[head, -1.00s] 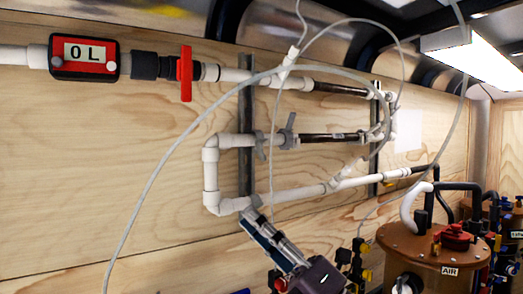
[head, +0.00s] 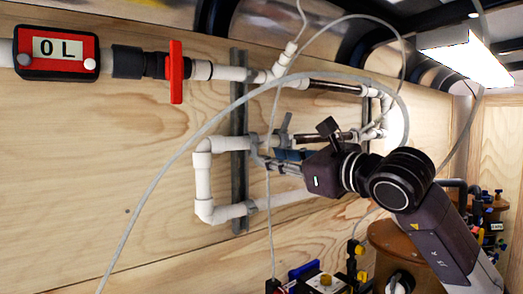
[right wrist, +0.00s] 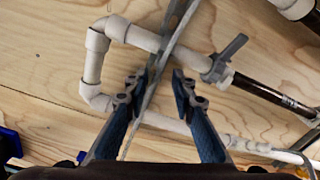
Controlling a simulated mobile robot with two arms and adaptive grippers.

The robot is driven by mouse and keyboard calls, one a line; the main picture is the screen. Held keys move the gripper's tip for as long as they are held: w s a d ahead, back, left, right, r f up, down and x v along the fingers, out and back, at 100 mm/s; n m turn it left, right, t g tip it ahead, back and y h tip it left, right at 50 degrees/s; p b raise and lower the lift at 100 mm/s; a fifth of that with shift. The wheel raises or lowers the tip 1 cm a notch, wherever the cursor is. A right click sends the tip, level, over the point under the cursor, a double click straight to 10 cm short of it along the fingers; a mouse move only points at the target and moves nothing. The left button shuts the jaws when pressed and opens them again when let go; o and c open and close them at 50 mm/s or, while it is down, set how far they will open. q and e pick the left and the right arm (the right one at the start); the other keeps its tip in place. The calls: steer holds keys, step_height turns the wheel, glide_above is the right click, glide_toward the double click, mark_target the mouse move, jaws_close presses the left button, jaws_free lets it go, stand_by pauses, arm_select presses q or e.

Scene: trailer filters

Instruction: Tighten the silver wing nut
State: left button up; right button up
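A grey winged piece (head: 284,130), which looks like the silver wing nut, sits on the middle white pipe beside the dark pipe section. It also shows in the right wrist view (right wrist: 225,58), right of my fingers and apart from them. My right gripper (head: 268,163) is just below and left of it in the head view. In the right wrist view my right gripper (right wrist: 160,90) is open, with nothing between its blue-backed fingers but wall, strut and hose behind. The gripper body partly hides the pipes. My left gripper is not in view.
A thin hose (head: 165,165) loops in front of the pipes and crosses between my fingers in the wrist view. A metal strut (head: 238,110) runs vertically behind. A red valve handle (head: 175,72) and meter (head: 56,52) are upper left. A brown tank (head: 383,237) stands lower right.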

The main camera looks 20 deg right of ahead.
mark_target(258, 155)
steer(key=p+x, duration=0.2)
steer(key=x, duration=0.3)
steer(key=shift+a, duration=0.1)
steer(key=shift+w+f, duration=0.1)
jaws_close()
